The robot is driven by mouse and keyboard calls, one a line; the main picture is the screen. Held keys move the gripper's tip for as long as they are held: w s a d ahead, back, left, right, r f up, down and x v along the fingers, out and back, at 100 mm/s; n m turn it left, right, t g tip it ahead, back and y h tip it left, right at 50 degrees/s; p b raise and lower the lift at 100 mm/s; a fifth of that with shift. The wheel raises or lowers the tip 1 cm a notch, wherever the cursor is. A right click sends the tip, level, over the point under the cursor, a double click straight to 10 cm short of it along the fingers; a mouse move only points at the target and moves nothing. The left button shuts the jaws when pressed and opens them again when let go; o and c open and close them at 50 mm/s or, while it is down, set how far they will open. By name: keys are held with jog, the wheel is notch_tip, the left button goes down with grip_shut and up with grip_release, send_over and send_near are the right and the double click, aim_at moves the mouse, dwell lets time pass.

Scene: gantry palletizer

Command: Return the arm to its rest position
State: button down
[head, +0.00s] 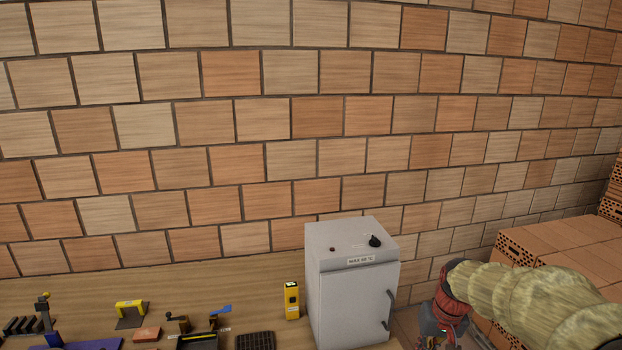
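My arm enters at the lower right of the head view, in a yellowish, mottled, ribbed cover, and reaches left and slightly up before bending down. Below the bend are a dark red wrist part and a grey end. My gripper (436,341) is at the bottom edge, just right of the white cabinet. Its fingers are small and cut off, so I cannot tell whether they are open or shut, or whether they hold anything.
A white cabinet (345,285) marked with a temperature limit stands on the wooden bench (60,290). Left of it are a yellow meter (291,300), a black grid (256,341), a yellow-handled tool (130,309) and small tools. Stacked bricks (565,245) stand right, before a tiled wall.

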jog(key=s+a+r+t+b, duration=0.2)
jog(key=s+a+r, duration=0.1)
jog(key=s, duration=0.9)
jog(key=s+a+r+n+t+b, duration=0.1)
jog(key=s+a+r+b, duration=0.2)
jog(key=s, duration=0.9)
jog(key=shift+a+r+t+h, duration=0.35)
jog(key=shift+a+t+h, duration=0.05)
jog(key=shift+a, duration=0.7)
jog(key=shift+w, duration=0.1)
